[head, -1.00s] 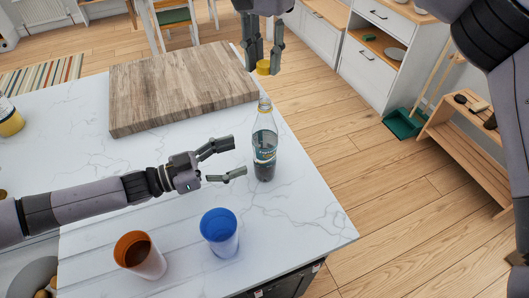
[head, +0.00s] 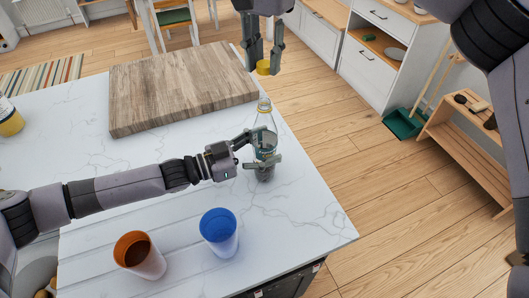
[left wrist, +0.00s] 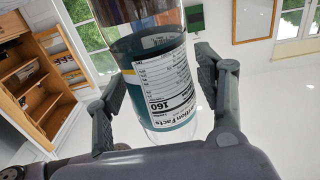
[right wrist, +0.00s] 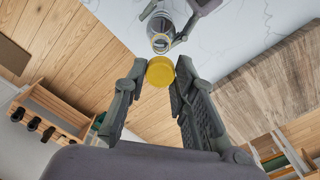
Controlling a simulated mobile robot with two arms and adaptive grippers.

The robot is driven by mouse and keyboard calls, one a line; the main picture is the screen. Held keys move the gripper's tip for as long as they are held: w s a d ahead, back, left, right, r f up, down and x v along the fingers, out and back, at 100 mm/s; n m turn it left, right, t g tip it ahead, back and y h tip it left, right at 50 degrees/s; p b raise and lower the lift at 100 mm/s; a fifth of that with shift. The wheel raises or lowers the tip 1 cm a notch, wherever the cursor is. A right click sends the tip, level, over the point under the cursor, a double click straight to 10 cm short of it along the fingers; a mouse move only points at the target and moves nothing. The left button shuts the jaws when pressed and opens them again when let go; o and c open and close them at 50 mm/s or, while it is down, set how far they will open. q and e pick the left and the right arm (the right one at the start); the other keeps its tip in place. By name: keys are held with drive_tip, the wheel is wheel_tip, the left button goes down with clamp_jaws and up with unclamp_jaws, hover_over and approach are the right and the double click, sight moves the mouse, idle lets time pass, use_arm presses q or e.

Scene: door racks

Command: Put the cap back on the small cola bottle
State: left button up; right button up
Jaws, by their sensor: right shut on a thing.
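The small cola bottle (head: 265,145) stands upright near the right edge of the white counter, with its mouth bare. My left gripper (head: 262,150) is around its lower half, one finger on each side. In the left wrist view the bottle's label (left wrist: 165,85) shows between the two spread fingers, with small gaps beside them. My right gripper (head: 263,66) points down and is shut on the yellow cap (head: 263,68), above the bottle and past the counter's far edge. In the right wrist view the cap (right wrist: 160,71) sits between the fingertips, with the bottle's mouth (right wrist: 161,44) beyond it.
A blue cup (head: 219,232) and an orange-and-white cup (head: 139,255) stand at the front of the counter (head: 300,235). A wooden board (head: 180,88) lies at the back. A yellow-and-white container (head: 9,118) is at the left edge.

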use_arm(q)
clamp_jaws()
idle(0.6)
